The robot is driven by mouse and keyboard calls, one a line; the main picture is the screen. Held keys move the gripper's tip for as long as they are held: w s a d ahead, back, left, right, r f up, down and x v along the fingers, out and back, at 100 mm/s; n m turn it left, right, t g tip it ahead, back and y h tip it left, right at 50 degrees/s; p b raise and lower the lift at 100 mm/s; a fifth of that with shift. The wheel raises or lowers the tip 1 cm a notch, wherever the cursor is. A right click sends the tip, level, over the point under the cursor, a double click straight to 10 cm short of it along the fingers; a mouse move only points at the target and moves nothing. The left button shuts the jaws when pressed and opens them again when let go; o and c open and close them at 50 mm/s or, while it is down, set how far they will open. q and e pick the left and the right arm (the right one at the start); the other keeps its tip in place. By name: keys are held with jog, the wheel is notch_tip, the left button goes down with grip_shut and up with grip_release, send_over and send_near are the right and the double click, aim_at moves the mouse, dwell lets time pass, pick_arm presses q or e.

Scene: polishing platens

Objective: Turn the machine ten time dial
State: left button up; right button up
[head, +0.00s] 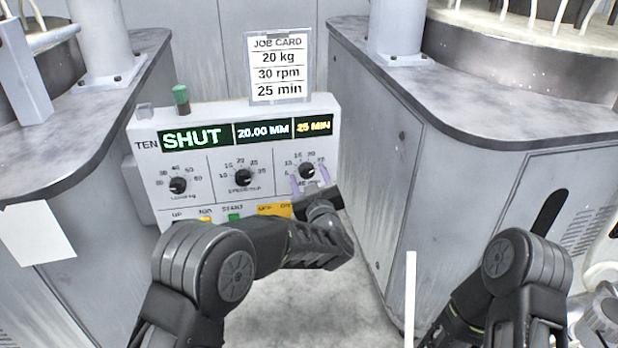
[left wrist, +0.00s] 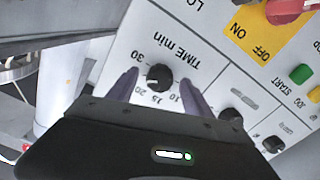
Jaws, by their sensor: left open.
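The control panel marked TEN (head: 210,205) is a white box with three black dials in the head view. Its right-hand dial is the time dial (head: 307,170), labelled TIME min in the left wrist view (left wrist: 159,76). The panel displays (head: 264,131) read SHUT, 20.00 MM and 25 MIN. My left gripper (head: 310,179) is open, with its purple-grey fingers on either side of the time dial. In the left wrist view the fingers (left wrist: 160,83) straddle the dial with gaps visible. My right gripper is out of view.
A job card (head: 280,67) on top of the panel reads 20 kg, 30 rpm, 25 min. A load dial (head: 178,186) and a speed dial (head: 243,177) sit left of the time dial. Buttons line the lower panel. Grey machine cabinets (head: 400,190) flank it closely.

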pick_arm(q)
jog(key=s+d, duration=0.1)
jog(key=s, duration=0.6)
jog(key=shift+s+d, duration=0.3)
jog(key=shift+s, duration=0.05)
